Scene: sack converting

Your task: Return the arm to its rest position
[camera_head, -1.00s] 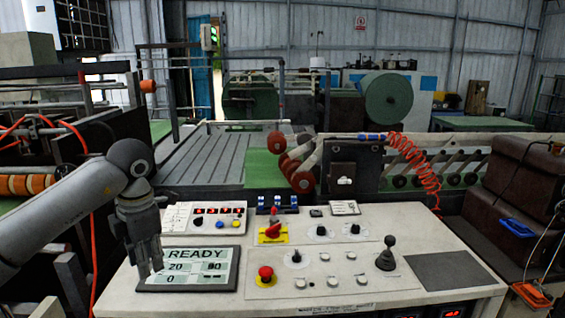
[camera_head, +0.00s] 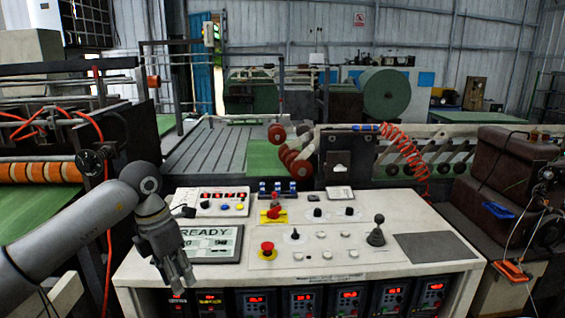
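My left arm comes in from the left, and its grey gripper (camera_head: 177,282) points down at the left front of the control console (camera_head: 340,255). The fingers are close together and nothing shows between them; their exact gap is hard to make out. The gripper overlaps the left part of the screen (camera_head: 215,243), which reads READY, and hides some of its figures. I cannot tell whether the fingertips touch the console. My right gripper is out of view.
The console carries a red emergency button (camera_head: 267,248), a red-yellow switch (camera_head: 273,213) and a black joystick (camera_head: 376,232). Several lit controllers (camera_head: 302,300) sit in its front. An orange-striped roller (camera_head: 40,172) stands at left, brown blocks (camera_head: 512,165) at right.

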